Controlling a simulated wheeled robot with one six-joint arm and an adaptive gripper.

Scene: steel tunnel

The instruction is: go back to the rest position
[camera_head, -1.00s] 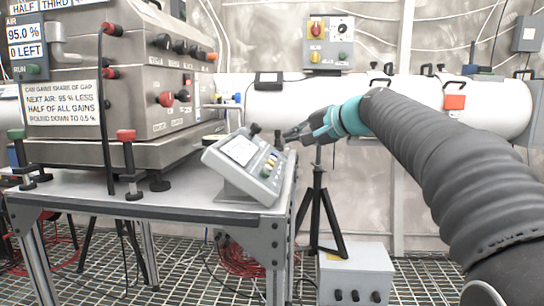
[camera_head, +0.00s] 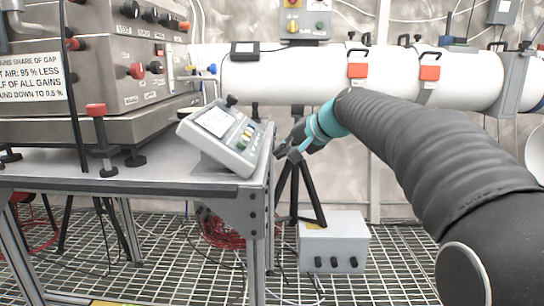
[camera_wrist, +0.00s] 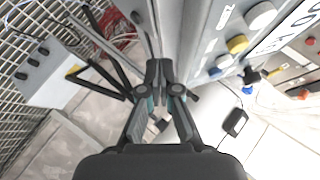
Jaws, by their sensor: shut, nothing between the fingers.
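My gripper (camera_head: 284,150) is at the end of my dark, sleeved arm, just right of the tilted grey control console (camera_head: 222,136) in the head view. Its fingers are closed together with nothing between them; they show in the wrist view (camera_wrist: 160,66), pointing up the picture. The console stands on the right end of the steel table (camera_head: 200,180). In the wrist view the console's buttoned face (camera_wrist: 232,45) lies to the right of the fingertips. I cannot tell the exact gap between the gripper and the console or table edge.
A black tripod (camera_head: 303,195) and a grey box with knobs (camera_head: 334,242) stand on the grating floor below my arm. A white pipe (camera_head: 290,72) runs along the wall behind. A large steel machine (camera_head: 130,60) fills the left. Open grating lies right of the box.

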